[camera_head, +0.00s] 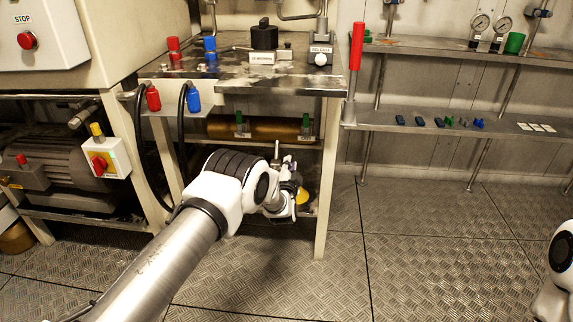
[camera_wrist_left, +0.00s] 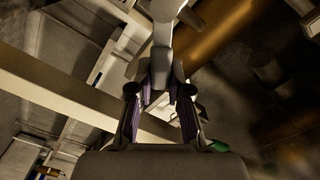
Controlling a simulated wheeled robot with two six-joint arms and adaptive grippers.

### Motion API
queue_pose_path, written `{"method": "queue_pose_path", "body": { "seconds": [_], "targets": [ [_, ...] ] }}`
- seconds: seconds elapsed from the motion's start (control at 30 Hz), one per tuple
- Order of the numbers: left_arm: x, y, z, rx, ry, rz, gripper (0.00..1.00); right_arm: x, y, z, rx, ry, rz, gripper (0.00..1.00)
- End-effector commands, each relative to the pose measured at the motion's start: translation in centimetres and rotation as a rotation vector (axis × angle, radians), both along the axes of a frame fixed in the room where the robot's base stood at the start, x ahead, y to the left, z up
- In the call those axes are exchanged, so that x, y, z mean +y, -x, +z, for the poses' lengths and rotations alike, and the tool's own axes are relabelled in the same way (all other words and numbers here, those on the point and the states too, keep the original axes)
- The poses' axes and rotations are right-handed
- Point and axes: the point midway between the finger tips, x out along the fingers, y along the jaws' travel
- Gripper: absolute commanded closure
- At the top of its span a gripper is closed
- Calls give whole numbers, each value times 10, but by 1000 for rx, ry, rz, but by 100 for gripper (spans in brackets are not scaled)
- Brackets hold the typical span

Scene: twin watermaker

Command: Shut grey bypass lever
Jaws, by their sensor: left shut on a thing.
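My left gripper (camera_head: 284,197) is under the bench in the head view, in front of the brown-gold cylinder (camera_head: 262,129). In the left wrist view the fingers of my left gripper (camera_wrist_left: 160,99) are closed around the end of a grey lever (camera_wrist_left: 161,68). The lever runs from between the fingers toward the top of that view, in front of the brass-coloured cylinder (camera_wrist_left: 205,40). In the head view my gripper and wrist hide most of the lever. My right gripper is out of view; only part of my right arm shows at the right edge.
A bench leg (camera_head: 328,180) stands just right of my left gripper. A yellow thing (camera_head: 301,195) shows beside the gripper. The metal bench top (camera_head: 280,85) is above. A red handle (camera_head: 355,60) rises by the bench corner. The plated floor (camera_head: 430,240) at right is clear.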

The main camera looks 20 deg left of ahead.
Motion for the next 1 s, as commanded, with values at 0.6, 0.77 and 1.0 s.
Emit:
{"method": "queue_pose_path", "body": {
  "seconds": [0.6,0.77,1.0],
  "targets": [
    [-11,-4,-30,138,-485,0,100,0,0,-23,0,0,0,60],
    [-12,-4,-34,156,-548,0,100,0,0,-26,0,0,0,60],
    [-12,-4,-35,168,-588,0,100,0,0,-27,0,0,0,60]
  ]
}}
